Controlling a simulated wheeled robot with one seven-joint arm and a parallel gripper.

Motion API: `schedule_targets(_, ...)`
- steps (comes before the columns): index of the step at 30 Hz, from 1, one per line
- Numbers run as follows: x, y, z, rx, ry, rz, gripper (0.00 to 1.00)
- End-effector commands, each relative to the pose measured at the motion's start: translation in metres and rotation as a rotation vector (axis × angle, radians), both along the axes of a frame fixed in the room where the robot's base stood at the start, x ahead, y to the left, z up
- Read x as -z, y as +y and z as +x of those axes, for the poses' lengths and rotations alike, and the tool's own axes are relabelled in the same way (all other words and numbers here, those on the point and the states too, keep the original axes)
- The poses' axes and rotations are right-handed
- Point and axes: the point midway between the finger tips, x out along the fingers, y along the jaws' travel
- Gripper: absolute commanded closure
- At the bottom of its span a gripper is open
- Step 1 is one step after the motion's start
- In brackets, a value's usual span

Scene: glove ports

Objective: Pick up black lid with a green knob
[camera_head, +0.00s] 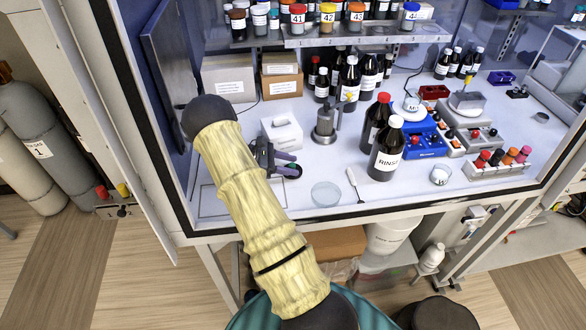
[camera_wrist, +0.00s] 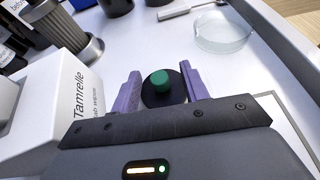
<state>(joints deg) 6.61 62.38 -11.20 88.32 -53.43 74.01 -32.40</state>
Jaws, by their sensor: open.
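The black lid (camera_wrist: 154,97) with its round green knob (camera_wrist: 160,79) lies between the two purple fingers of my gripper (camera_wrist: 161,88) in the wrist view. The fingers are open, one on each side of the lid, and I cannot tell whether either touches it. In the head view my gripper (camera_head: 277,168) is low over the white bench, beyond my yellow-sleeved arm. The green knob shows there as a small spot (camera_head: 293,171) by the fingers, and the lid is mostly hidden.
A white wipes box (camera_head: 282,132) stands close beside my gripper, also in the wrist view (camera_wrist: 62,105). A clear glass dish (camera_head: 326,194) and a spatula (camera_head: 355,184) lie to the right.

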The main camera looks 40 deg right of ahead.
Motion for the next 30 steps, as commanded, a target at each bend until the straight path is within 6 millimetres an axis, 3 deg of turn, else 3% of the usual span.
schedule_targets(6, 0.010, -0.021, -0.016, -0.001, 0.002, 0.001, 0.55)
schedule_targets(23, 0.012, -0.022, -0.016, -0.002, 0.000, 0.000, 0.55)
schedule_targets(30, 0.012, -0.022, -0.016, -0.002, 0.000, 0.000, 1.00)
